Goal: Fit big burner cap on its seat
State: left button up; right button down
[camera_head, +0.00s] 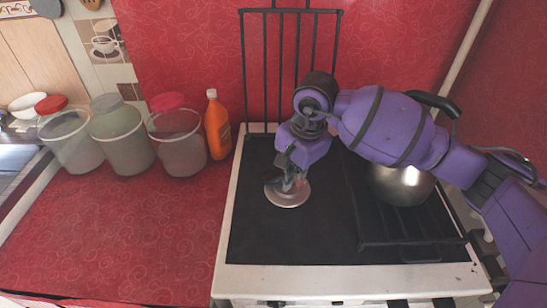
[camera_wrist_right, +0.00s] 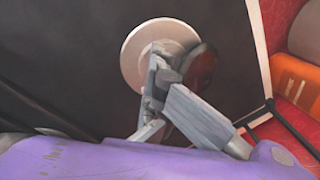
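A pale round metal burner seat (camera_head: 287,197) lies on the left part of the black cooktop; it also shows in the right wrist view (camera_wrist_right: 136,52). My right gripper (camera_head: 289,181) is right above it, pointing down. In the right wrist view, a dark, glossy round burner cap (camera_wrist_right: 204,66) shows beside and behind the fingers (camera_wrist_right: 160,62). The fingers look shut on it. The cap is tilted and apart from a flat lie on the seat; the fingers hide much of it. Whether it touches the seat is not clear. My left gripper is not in view.
A black grate (camera_head: 410,241) lies on the cooktop's right, with a metal pot (camera_head: 400,186) on it, partly behind my arm. Another grate (camera_head: 290,65) stands upright against the red wall. An orange bottle (camera_head: 217,127) and several jars (camera_head: 122,138) stand on the left counter.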

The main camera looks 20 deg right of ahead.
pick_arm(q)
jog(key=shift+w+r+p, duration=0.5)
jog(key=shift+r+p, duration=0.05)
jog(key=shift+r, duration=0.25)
pick_arm(e)
jog(key=shift+s+d+r, duration=0.15)
jog(key=shift+s+d, duration=0.2)
jog(key=shift+s, duration=0.25)
jog(key=shift+s+d+r, duration=0.15)
jog(key=shift+s+d, duration=0.2)
jog(key=shift+s, duration=0.25)
jog(key=shift+s+d+r, duration=0.15)
jog(key=shift+s+d, duration=0.2)
jog(key=shift+s, duration=0.25)
dwell(0.7)
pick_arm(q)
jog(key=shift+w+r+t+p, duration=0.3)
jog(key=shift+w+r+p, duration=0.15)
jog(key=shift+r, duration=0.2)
pick_arm(e)
jog(key=shift+s+d+r, duration=0.1)
jog(key=shift+s+d, duration=0.4)
jog(key=shift+s, duration=0.35)
jog(key=shift+s+d+r, duration=0.1)
jog(key=shift+s+d, duration=0.45)
jog(key=shift+s, duration=0.35)
jog(key=shift+s+d+r, duration=0.1)
jog(key=shift+s+d, duration=0.4)
jog(key=shift+s, duration=0.35)
dwell(1.5)
